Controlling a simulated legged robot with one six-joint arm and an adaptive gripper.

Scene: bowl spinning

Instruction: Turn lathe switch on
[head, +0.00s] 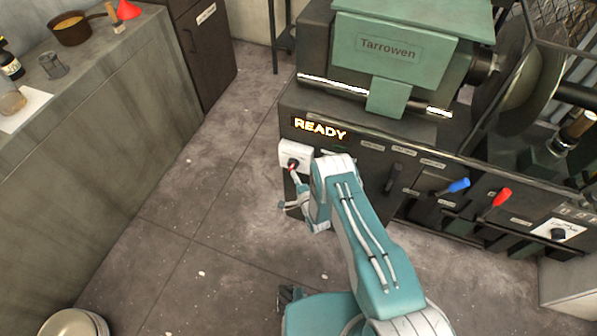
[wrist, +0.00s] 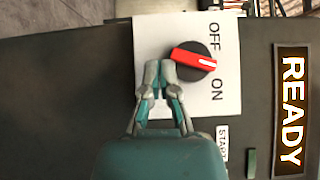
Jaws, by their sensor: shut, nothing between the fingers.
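The lathe switch (wrist: 195,61) is a round black knob with a red bar handle on a white plate. It faces me in the wrist view, with OFF above and ON below at its right. The white mark on the bar points right, between the two words. In the head view the switch (head: 292,163) is at the left of the lathe front. My gripper (wrist: 163,72) is shut and empty, its fingertips at the lower left of the knob, overlapping its edge. I cannot tell whether they touch it. In the head view my gripper (head: 294,178) is just below the switch.
The lathe (head: 400,50) carries a lit READY sign (head: 320,129), right of the switch. A blue lever (head: 458,185) and a red lever (head: 502,197) stick out farther right. A START label (wrist: 223,143) is below the plate. A counter (head: 110,95) stands at left; open floor lies between.

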